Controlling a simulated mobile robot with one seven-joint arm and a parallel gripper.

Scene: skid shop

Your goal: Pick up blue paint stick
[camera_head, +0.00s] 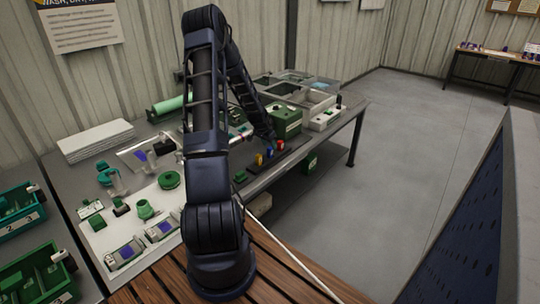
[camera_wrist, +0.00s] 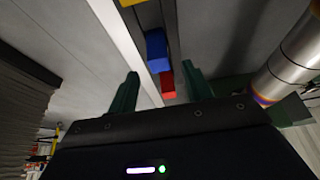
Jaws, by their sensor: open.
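The blue paint stick (camera_head: 269,153) stands between a yellow stick (camera_head: 259,159) and a red stick (camera_head: 280,144) in a dark holder near the table's front edge. In the wrist view the blue stick (camera_wrist: 157,50) lies between and slightly beyond my green fingertips, with the red stick (camera_wrist: 168,84) nearer and the yellow one (camera_wrist: 130,2) cut off at the top edge. My gripper (camera_wrist: 160,69) is open and empty, its fingers on either side of the row. I see no contact with the blue stick. In the head view my gripper is small and dark, just behind the sticks.
A green box (camera_head: 286,121) and a white container (camera_head: 325,119) stand right of the sticks. Clear bins (camera_head: 312,98) are behind. A shiny metal cylinder (camera_wrist: 300,55) shows right in the wrist view. The floor right of the table is open.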

